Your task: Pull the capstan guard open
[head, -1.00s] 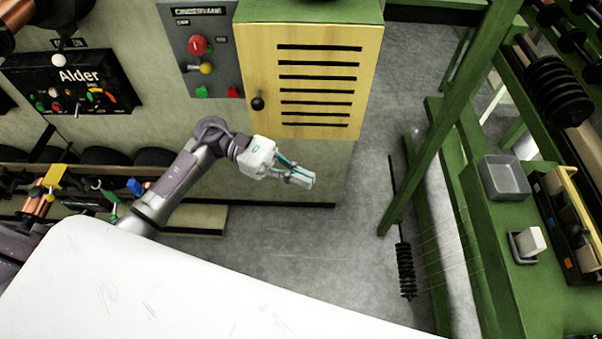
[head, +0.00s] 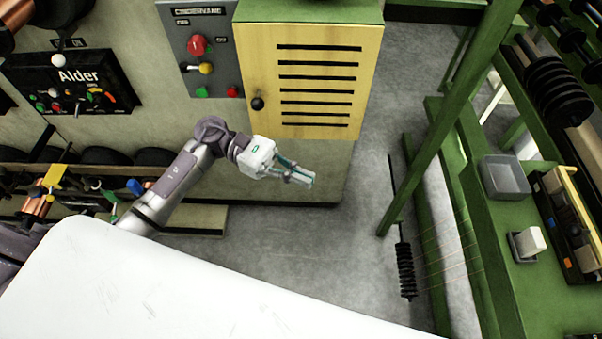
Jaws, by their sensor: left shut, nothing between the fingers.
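The capstan guard looks to be the yellow slotted door (head: 312,82) on the green-topped cabinet, and it looks closed. Its black round knob (head: 257,103) sits low near the door's left edge. My left gripper (head: 308,180) is below the door, apart from the door and the knob. Its fingers are together and empty, pointing right. My right gripper is not in view.
A grey control panel (head: 206,52) with red, yellow and green controls is left of the door. A black Alder panel (head: 70,82) is farther left. A green frame (head: 450,120) with a grey tray (head: 505,178) stands at right.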

